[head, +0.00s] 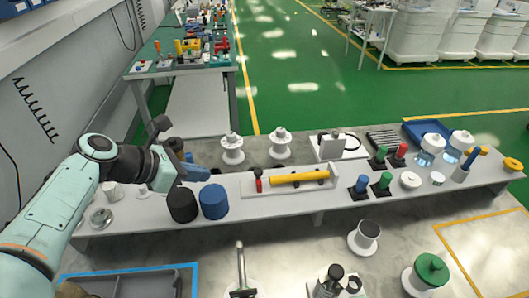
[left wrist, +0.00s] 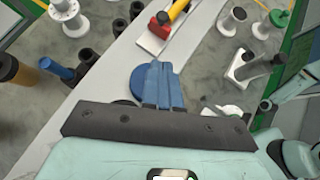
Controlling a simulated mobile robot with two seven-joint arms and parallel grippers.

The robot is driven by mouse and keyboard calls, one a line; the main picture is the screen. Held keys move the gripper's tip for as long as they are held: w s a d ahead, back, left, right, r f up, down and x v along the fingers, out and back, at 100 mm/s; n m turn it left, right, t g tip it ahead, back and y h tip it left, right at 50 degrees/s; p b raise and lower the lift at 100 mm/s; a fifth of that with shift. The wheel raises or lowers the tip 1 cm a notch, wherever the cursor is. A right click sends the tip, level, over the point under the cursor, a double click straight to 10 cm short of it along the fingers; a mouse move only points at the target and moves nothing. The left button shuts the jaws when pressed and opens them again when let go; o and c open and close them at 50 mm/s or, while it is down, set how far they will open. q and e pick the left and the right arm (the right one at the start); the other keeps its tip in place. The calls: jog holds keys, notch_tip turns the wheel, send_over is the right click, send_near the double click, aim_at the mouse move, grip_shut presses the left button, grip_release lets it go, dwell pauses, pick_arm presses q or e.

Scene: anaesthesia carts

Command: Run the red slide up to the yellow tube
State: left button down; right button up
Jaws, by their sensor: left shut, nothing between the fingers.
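The red slide (head: 258,180) stands at the left end of a long white base (head: 290,187) on the bench. The yellow tube (head: 300,178) lies along the base to its right, with a small gap between them in the head view. In the left wrist view the red slide (left wrist: 160,27) and yellow tube (left wrist: 176,10) show at the top, and the gap cannot be judged. My left gripper (head: 203,174) has blue fingers, shut and empty. It is left of the red slide, apart from it, above a blue cylinder (head: 214,203). My right gripper is not in view.
A black cylinder (head: 182,206) stands beside the blue one, under my left gripper. White spools (head: 232,150) stand behind the bench. Green-topped and red-topped pegs (head: 384,183) stand right of the base. Bare bench lies between the blue cylinder and the base.

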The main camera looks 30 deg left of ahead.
pick_arm(q)
jog(key=shift+w, duration=0.25)
jog(key=shift+w+f, duration=0.15)
jog(key=shift+w, duration=0.05)
jog(key=b, duration=0.1)
send_near(255, 174)
jog(key=f, duration=0.1)
jog(key=w+f, duration=0.1)
jog(key=f, duration=0.1)
jog(key=shift+f, duration=0.3)
jog(key=w, duration=0.1)
jog(key=w+d, duration=0.1)
jog(key=w, duration=0.1)
jog(key=shift+d+f, duration=0.2)
jog(key=shift+f, duration=0.1)
jog(key=shift+w+d, duration=0.1)
jog(key=shift+w, duration=0.25)
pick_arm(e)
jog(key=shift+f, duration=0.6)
pick_arm(q)
jog(key=shift+d, duration=0.1)
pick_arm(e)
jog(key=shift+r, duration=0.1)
